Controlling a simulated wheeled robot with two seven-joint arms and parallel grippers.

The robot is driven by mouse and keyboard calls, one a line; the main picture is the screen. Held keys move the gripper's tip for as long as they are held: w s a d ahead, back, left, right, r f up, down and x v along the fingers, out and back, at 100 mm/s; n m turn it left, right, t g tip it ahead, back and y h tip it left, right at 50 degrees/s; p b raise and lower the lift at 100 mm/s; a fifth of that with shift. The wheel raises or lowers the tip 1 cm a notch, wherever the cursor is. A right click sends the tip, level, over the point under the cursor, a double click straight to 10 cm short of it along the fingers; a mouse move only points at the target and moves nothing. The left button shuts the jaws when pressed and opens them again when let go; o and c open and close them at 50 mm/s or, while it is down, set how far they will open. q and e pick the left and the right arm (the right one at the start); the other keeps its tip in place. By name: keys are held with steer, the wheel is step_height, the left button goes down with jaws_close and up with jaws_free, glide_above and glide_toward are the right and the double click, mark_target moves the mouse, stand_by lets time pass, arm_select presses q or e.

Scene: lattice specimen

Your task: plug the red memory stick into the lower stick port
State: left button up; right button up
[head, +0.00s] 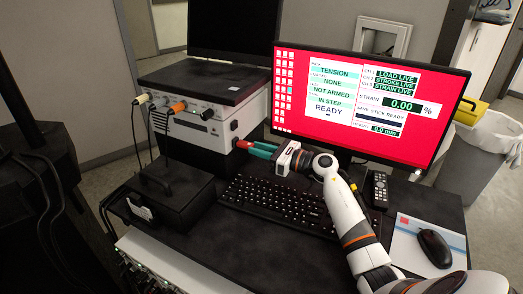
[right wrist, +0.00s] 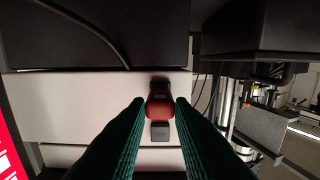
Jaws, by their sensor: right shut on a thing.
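The red memory stick (head: 243,144) is between the teal fingertips of my right gripper (head: 262,149), at the right side of the white instrument box (head: 205,129). In the right wrist view, the red stick (right wrist: 159,105) sits between the tips of my right gripper (right wrist: 160,112), shut on it, in front of the pale panel (right wrist: 80,105). A dark port-like block (right wrist: 159,82) shows just above the stick and a dark square (right wrist: 160,131) just below it. Whether the stick's plug touches or enters a port is hidden. My left gripper is not in view.
A monitor (head: 458,105) with a red screen stands behind my right arm; it reads READY. A keyboard (head: 275,205) lies below the gripper. A black box (head: 170,197) with a handle stands at left. A remote (head: 379,190) and mouse (head: 435,248) are at right.

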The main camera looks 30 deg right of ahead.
steer(key=shift+r, duration=0.1)
steer(key=o, duration=0.5)
steer(key=shift+c, duration=0.2)
steer(key=o, duration=0.5)
steer(key=shift+w+a, duration=0.2)
steer(key=shift+w, duration=0.05)
steer(key=o, duration=0.5)
steer(key=shift+s, duration=0.1)
steer(key=shift+s+d, duration=0.1)
steer(key=shift+d, duration=0.05)
steer(key=v, duration=0.4)
steer(key=shift+s+d+b, duration=0.2)
steer(key=shift+s+b, duration=0.1)
steer(key=shift+s, duration=0.05)
step_height(320, 180, up, 10)
steer(key=shift+f, duration=0.1)
